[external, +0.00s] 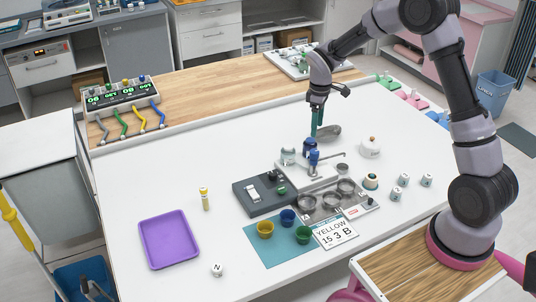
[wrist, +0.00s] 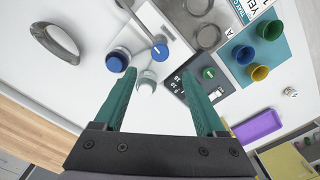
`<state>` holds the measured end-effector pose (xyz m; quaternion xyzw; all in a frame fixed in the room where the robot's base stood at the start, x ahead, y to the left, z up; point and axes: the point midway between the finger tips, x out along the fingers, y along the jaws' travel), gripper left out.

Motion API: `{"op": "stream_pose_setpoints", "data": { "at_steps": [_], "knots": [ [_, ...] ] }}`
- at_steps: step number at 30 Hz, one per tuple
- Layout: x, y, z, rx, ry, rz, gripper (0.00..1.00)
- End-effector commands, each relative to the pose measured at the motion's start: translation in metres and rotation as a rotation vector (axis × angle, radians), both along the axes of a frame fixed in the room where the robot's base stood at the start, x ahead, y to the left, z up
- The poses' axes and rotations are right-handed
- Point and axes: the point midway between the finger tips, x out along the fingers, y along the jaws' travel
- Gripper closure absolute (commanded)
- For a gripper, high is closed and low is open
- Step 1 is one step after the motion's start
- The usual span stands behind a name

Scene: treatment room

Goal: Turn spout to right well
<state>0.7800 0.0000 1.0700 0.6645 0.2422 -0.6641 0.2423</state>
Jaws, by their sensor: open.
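The spout (external: 333,157) is a thin grey rod running right from a blue-capped post (external: 314,158) on a white stand. In the wrist view the spout (wrist: 139,22) runs up and left from its blue cap (wrist: 160,51). Several round metal wells stand in front, among them a left well (external: 307,203) and a right well (external: 345,187). In external, the spout's tip is behind the right well, not clearly over any well. My gripper (external: 317,136) points down above and behind the post; in the wrist view my gripper (wrist: 158,73) is open and empty, fingers apart.
A second blue-topped container (external: 309,146) is close by my fingers. A dark grey box (external: 264,192) is left of the stand.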

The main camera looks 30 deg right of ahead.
Motion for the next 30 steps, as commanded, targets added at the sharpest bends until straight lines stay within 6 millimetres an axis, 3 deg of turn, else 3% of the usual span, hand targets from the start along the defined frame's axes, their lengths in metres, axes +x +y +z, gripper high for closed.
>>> {"op": "stream_pose_setpoints", "data": {
  "at_steps": [18,30],
  "knots": [
    [0.0,0.0,-0.096,-0.001,0.002,-0.001,0.27],
    [0.0,0.0,-0.107,0.0,0.0,-0.001,0.27]
  ]
}}
